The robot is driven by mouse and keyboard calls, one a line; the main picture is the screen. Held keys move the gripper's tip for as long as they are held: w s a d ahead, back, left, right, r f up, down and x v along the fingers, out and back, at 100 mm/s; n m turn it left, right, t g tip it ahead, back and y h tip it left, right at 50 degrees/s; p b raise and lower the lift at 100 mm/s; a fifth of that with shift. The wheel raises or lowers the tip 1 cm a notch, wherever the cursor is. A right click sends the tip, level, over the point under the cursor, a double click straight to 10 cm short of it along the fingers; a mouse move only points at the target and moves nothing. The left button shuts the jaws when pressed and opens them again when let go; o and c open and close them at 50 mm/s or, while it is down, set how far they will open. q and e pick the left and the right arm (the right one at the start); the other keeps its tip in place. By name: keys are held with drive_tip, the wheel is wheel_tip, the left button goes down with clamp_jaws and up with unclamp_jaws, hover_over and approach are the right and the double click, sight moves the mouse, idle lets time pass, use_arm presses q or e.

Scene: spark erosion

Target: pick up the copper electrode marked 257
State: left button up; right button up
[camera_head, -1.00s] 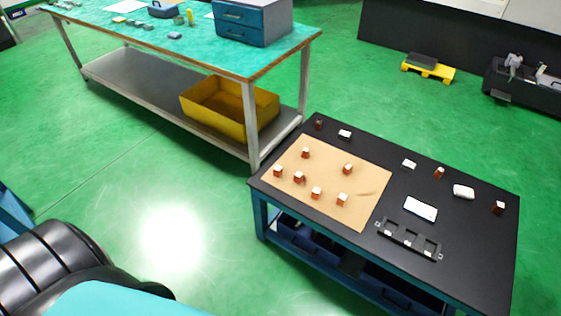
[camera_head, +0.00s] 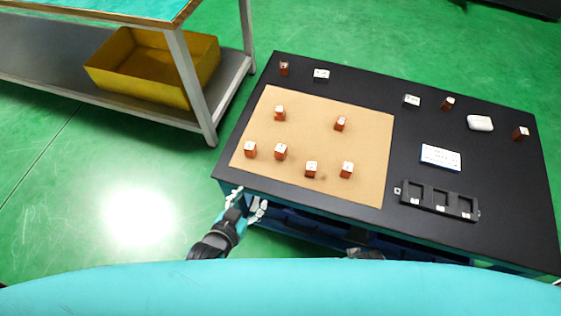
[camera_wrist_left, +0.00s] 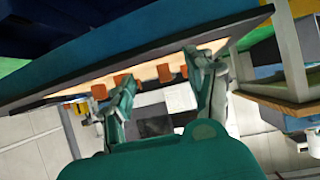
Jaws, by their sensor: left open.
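Several copper electrodes with pale marked tops stand on a tan mat (camera_head: 375,150) on the black table; the marks are too small to read, so I cannot tell which is 257. On the mat they include a back-left one (camera_head: 279,113), a back-right one (camera_head: 340,124), and front ones (camera_head: 250,149), (camera_head: 280,152), (camera_head: 311,169) and (camera_head: 346,170). My left gripper (camera_head: 249,203) is open and empty, in front of the table's near-left edge and apart from the electrodes. In the left wrist view its fingers (camera_wrist_left: 160,68) are spread, with orange electrodes beyond the table edge. My right gripper is not seen.
More copper blocks stand off the mat at the back left (camera_head: 284,68) and right (camera_head: 448,103), (camera_head: 520,133). A black slotted holder (camera_head: 440,201), a white-blue card (camera_head: 440,157) and a white object (camera_head: 480,123) lie on the right. A workbench with a yellow bin (camera_head: 150,70) stands left.

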use_arm(q)
drive_tip(key=t+b, duration=0.1)
approach(280, 149)
drive_tip(key=f+b, duration=0.1)
drive_tip(key=w+b, duration=0.1)
drive_tip(key=w+f+h+b, duration=0.1)
drive_tip(key=shift+w+d+f+t, duration=0.15)
drive_tip(key=shift+d+f+t, duration=0.15)
drive_tip(key=shift+f, duration=0.05)
drive_tip(key=shift+w+d+f, duration=0.2)
drive_tip(key=shift+w+d, duration=0.1)
drive_tip(key=shift+w, duration=0.3)
drive_tip(key=x, duration=0.1)
drive_tip(key=b+x, duration=0.1)
drive_tip(key=x, duration=0.2)
drive_tip(key=shift+w+d+r+b, duration=0.1)
drive_tip(key=shift+w+d+b, duration=0.05)
drive_tip(key=shift+w+b, duration=0.3)
drive_tip(key=shift+r, duration=0.1)
clamp_jaws()
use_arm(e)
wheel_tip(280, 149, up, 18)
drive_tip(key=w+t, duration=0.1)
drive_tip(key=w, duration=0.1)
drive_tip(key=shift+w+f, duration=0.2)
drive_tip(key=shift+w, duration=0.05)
